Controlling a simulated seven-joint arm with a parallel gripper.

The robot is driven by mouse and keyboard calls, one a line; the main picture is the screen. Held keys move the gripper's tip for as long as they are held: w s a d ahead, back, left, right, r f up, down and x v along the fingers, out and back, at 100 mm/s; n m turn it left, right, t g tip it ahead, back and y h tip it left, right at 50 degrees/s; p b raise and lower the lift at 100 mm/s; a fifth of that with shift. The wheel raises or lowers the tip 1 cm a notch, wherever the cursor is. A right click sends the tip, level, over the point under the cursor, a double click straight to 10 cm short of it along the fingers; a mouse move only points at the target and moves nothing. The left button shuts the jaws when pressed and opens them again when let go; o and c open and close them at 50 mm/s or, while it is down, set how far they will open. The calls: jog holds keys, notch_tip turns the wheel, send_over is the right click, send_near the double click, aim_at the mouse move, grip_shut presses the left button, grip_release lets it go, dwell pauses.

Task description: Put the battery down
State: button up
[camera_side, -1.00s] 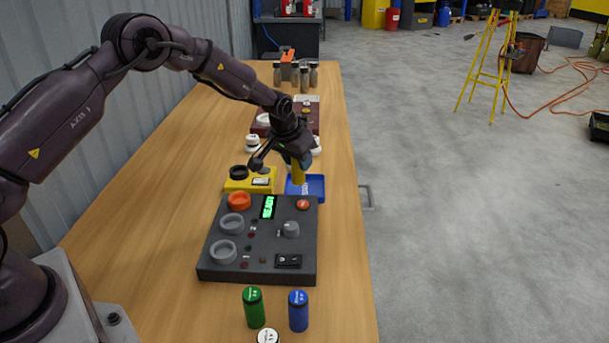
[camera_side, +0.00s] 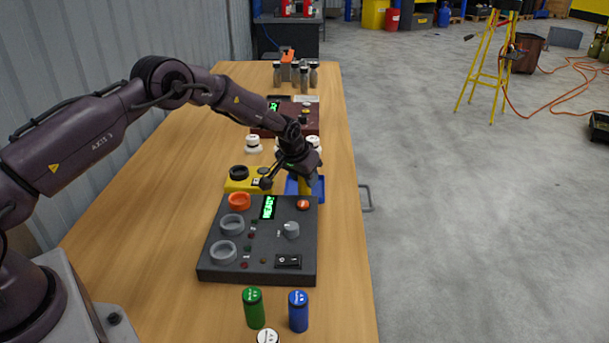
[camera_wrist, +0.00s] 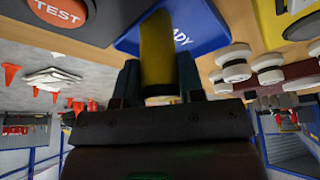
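A yellow cylindrical battery (camera_side: 304,185) stands about upright at the blue tray (camera_side: 320,186). My gripper (camera_side: 303,172) is above the tray, fingers pointing down. In the wrist view the battery (camera_wrist: 158,48) is between my two dark fingers (camera_wrist: 158,82), which look closed on its sides. The blue tray (camera_wrist: 213,18), with white lettering partly hidden by the battery, lies beyond its far end. I cannot tell whether the battery touches the tray floor.
A dark control box (camera_side: 262,240) with round sockets and a green display is just in front of the tray. A yellow box (camera_side: 238,184) is left of it. White knobs (camera_side: 253,144) and a brown panel (camera_side: 312,123) are behind. Green (camera_side: 253,307) and blue (camera_side: 298,311) cylinders stand in front.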

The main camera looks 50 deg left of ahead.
jog(key=o, duration=0.4)
jog(key=shift+r, duration=0.1)
jog(key=shift+s+r, duration=0.1)
jog(key=shift+r, duration=0.3)
jog(key=s+d+r+m, duration=0.1)
jog(key=s+d+r, duration=0.2)
jog(key=s+r, duration=0.9)
jog(key=s+d+r, duration=0.4)
jog(key=s+r, duration=0.4)
jog(key=r, duration=0.9)
jog(key=shift+m+t+h, duration=0.4)
jog(key=shift+m+t, duration=0.2)
jog(key=s+d, duration=0.1)
jog(key=s, duration=1.2)
jog(key=s+d, duration=0.1)
jog(key=s, duration=0.6)
jog(key=shift+d+r, duration=0.15)
jog(key=shift+d, duration=0.15)
